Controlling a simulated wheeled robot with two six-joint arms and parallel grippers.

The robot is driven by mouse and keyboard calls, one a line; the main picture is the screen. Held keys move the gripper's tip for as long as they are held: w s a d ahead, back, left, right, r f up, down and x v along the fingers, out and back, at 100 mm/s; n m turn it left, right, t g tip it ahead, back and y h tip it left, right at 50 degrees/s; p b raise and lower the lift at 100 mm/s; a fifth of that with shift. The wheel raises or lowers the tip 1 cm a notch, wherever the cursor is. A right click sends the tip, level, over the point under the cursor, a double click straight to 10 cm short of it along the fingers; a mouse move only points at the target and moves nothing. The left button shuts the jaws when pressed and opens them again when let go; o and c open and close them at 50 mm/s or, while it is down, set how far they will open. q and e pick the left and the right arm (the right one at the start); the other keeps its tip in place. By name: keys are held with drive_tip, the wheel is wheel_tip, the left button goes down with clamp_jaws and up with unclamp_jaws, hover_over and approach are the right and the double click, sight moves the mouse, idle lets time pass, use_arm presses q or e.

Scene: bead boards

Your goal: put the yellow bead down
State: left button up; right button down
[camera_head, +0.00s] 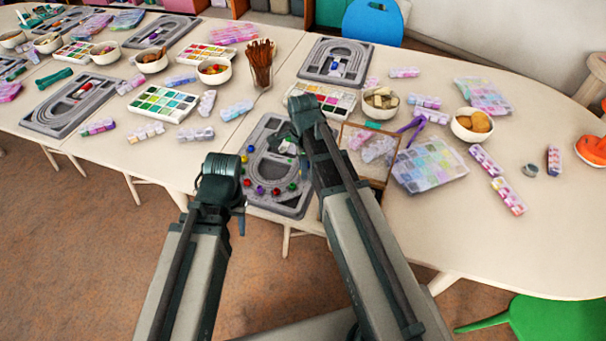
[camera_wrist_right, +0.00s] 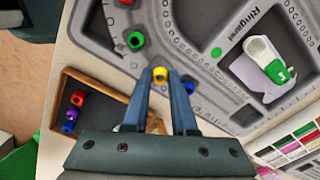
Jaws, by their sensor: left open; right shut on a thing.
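The yellow bead (camera_wrist_right: 160,74) is pinched between the fingertips of my right gripper (camera_wrist_right: 161,78) in the right wrist view. It appears over the grey bead board (camera_wrist_right: 97,32), near its curved groove. I cannot tell whether it touches the board. A green bead (camera_wrist_right: 136,41) and a blue bead (camera_wrist_right: 189,85) lie on the board nearby. In the head view my right gripper (camera_head: 294,139) is over the far right part of the board (camera_head: 262,132), its tips largely hidden by my arm. My left gripper (camera_head: 241,206) is open at the board's near left side.
A wooden-rimmed tray (camera_wrist_right: 93,80) holding several beads lies beside the board. A clear bead box (camera_head: 430,166) and a bowl of tan pieces (camera_head: 381,103) stand to the right. A paint-like palette (camera_head: 322,98) lies behind. Free table shows at the far right.

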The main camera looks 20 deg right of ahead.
use_arm(q)
drive_tip(key=shift+f, duration=0.6)
use_arm(e)
drive_tip(key=shift+f, duration=0.6)
drive_tip(key=shift+f, duration=0.1)
drive_tip(key=shift+f+b, duration=0.15)
drive_tip(key=shift+b, duration=0.2)
drive_tip(key=c, duration=0.7)
unclamp_jaws()
use_arm(q)
drive_tip(key=shift+f, duration=0.2)
drive_tip(key=shift+r, duration=0.1)
